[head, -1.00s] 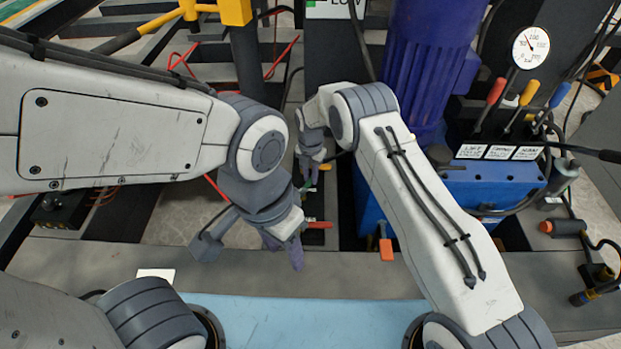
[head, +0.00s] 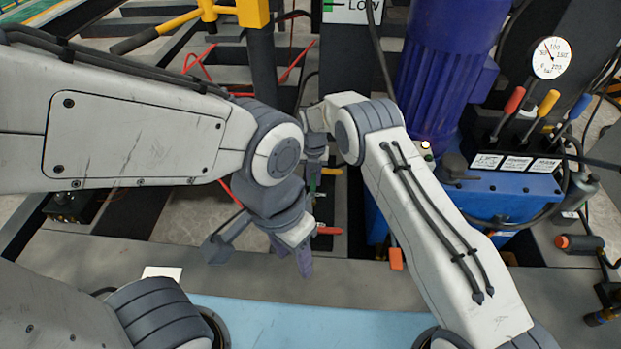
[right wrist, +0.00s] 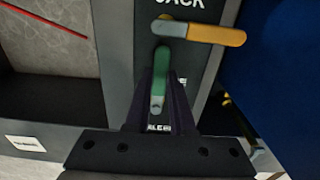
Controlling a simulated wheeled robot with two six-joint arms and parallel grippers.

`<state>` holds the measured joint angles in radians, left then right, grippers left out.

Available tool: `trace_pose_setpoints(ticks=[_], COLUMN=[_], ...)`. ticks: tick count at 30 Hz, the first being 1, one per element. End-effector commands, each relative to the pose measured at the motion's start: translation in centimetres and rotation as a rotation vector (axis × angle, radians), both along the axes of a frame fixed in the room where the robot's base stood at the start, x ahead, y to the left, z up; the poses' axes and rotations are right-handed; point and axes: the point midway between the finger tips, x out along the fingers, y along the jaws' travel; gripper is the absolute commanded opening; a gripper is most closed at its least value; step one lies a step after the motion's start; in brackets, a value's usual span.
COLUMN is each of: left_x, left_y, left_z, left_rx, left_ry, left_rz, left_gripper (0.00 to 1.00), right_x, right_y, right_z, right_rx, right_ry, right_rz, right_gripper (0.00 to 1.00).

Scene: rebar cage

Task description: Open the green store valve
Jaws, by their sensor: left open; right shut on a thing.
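My right gripper (right wrist: 163,108) is shut on the lever, with a dark finger on each side. Lettering beside and below the lever is partly hidden. In the head view my right gripper (head: 314,172) is small and points down at the valve row, partly behind my own arms. My left gripper (head: 303,260) is open and empty, in front of the valve row, near a red lever (head: 328,230).
A yellow lever (right wrist: 215,34) under the word JACK points right, close above the green one. A blue pump unit (head: 500,197) with colored hand levers and a gauge (head: 551,57) stands to the right. A grey beam (head: 120,250) runs across the front.

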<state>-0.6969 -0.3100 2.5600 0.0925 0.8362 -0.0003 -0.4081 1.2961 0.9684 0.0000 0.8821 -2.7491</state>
Motion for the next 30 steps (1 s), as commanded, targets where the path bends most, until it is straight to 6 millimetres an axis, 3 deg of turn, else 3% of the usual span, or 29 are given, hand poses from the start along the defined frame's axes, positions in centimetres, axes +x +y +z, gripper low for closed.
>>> trace_pose_setpoints(ticks=[8,9,11,22,30], left_x=[0.0,0.0,0.0,0.0,0.0], left_y=[0.0,0.0,0.0,0.0,0.0], left_z=[0.0,0.0,0.0,0.2,1.9], left_rx=[0.000,0.000,0.000,0.000,0.000], left_ry=[0.000,0.000,0.000,0.000,0.000], left_rz=[0.000,0.000,0.000,0.000,0.000], left_gripper=[0.50,0.50,0.50,0.50,0.50], right_x=[0.5,0.6,0.5,0.2,0.3], right_y=[-0.1,-0.1,-0.1,0.0,0.0], right_z=[0.2,0.2,0.1,0.5,5.2], right_rx=[0.002,0.002,0.002,0.002,0.003], right_ry=[-0.017,-0.017,-0.016,-0.008,-0.011], right_rz=[0.002,0.002,0.001,-0.001,0.000], right_gripper=[0.00,0.29,0.52,0.53,0.53])
